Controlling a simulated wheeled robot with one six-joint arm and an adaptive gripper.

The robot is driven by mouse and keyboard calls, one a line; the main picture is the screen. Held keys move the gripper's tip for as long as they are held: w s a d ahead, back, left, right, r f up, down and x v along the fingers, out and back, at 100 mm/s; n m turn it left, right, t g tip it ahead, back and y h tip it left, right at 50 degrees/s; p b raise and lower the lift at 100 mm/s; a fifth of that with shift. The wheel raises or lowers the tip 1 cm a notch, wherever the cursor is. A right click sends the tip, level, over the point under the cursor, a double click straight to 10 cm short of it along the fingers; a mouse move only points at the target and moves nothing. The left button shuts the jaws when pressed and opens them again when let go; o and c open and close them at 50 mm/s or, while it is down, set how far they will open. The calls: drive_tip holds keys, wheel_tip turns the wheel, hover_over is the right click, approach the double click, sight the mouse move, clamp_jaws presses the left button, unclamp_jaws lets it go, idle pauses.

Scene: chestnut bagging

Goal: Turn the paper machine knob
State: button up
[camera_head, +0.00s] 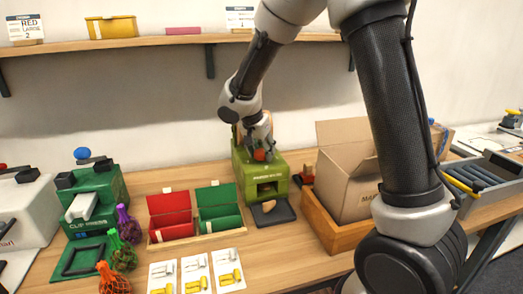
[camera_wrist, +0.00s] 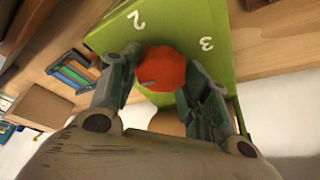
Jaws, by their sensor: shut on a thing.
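The paper machine (camera_head: 261,189) is a green box on the table, and its lettered front faces me in the head view. Its knob (camera_wrist: 163,72) is red-orange and sits on the green face (camera_wrist: 188,32) beside white numbers 2 and 3 in the wrist view. My gripper (camera_wrist: 160,84) is shut on the knob, with one finger on each side of it. In the head view my gripper (camera_head: 262,150) covers the top of the machine and most of the knob. A dark tray (camera_head: 274,214) with a small brown piece lies at the machine's front.
A cardboard box (camera_head: 345,180) in a wooden tray stands to the right of the machine. Red and green packs (camera_head: 170,214) in a wooden holder stand to its left. The green clip press (camera_head: 92,200) is farther left, near net bags (camera_head: 124,250). A shelf (camera_head: 180,41) runs along the wall.

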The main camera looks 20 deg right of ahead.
drive_tip(key=shift+s+f, duration=0.1)
drive_tip(key=o, duration=1)
drive_tip(key=v, duration=1.2)
